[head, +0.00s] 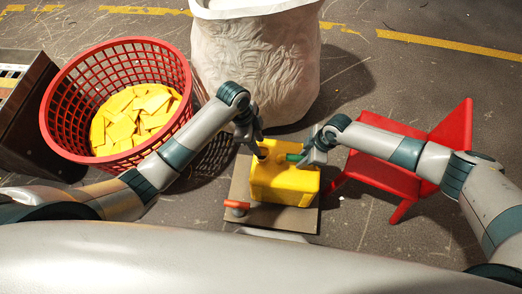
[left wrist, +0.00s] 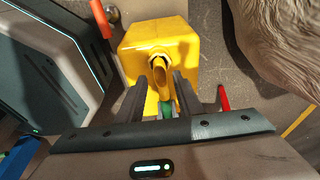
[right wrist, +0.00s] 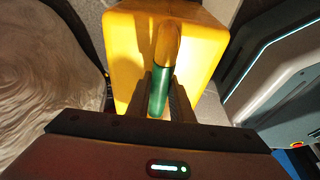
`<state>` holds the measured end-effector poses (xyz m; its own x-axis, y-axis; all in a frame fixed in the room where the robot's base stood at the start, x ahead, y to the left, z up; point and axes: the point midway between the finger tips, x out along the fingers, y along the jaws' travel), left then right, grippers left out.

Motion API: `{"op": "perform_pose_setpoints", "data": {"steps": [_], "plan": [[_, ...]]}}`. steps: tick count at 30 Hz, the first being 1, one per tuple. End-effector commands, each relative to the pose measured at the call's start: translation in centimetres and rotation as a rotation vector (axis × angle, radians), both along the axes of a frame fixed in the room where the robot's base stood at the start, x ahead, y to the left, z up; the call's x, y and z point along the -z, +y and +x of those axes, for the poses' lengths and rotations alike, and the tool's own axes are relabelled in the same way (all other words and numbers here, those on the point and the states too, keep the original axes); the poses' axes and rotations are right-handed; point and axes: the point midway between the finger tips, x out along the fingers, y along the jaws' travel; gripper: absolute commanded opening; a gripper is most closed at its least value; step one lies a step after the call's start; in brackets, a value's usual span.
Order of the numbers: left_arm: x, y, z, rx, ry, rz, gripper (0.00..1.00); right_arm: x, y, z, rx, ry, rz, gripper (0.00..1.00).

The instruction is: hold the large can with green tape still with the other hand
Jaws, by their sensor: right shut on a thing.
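The large yellow can (head: 285,184) stands upright on a flat board (head: 305,222). Green tape (head: 294,157) wraps its handle, and it also shows in the right wrist view (right wrist: 158,92). My right gripper (head: 303,158) is shut on the taped part of the handle.
A red basket (head: 60,100) with yellow pieces (head: 135,115) stands at the left. A big white sack (head: 255,65) stands behind the can. A red chair-like object (head: 400,180) is at the right. An orange-red handled thing (head: 237,205) lies at the board's front left.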

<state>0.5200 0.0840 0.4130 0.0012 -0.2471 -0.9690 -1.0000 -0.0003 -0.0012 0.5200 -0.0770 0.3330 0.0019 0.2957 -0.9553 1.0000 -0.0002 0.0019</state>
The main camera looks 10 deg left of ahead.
Motion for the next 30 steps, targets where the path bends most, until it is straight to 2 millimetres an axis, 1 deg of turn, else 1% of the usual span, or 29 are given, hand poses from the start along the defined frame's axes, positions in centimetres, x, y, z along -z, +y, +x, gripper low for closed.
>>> {"op": "perform_pose_setpoints", "data": {"steps": [1, 9, 15, 21, 29, 30], "plan": [[0.7, -0.2, -0.1, 0.000, 0.003, 0.000, 0.33, 0.4, -0.1, -0.4, -0.002, 0.006, -0.004, 0.00], [3.8, -0.9, 0.0, 0.000, 0.002, 0.001, 0.33, 0.4, -0.1, -0.4, -0.002, 0.006, -0.004, 0.00], [5.3, -1.4, 0.0, 0.001, 0.001, 0.000, 0.33, 0.4, -0.1, -0.4, -0.001, 0.007, -0.004, 0.00], [5.9, -1.6, 0.0, 0.000, 0.000, -0.001, 0.33, 0.4, -0.1, -0.4, -0.002, 0.007, -0.004, 0.00], [5.9, -1.6, 0.0, 0.001, 0.000, -0.001, 0.33, 0.4, -0.1, -0.4, -0.001, 0.007, -0.004, 0.00], [5.9, -1.6, 0.0, 0.001, 0.000, -0.001, 0.26, 0.4, -0.1, -0.4, -0.001, 0.007, -0.004, 0.00]]}}
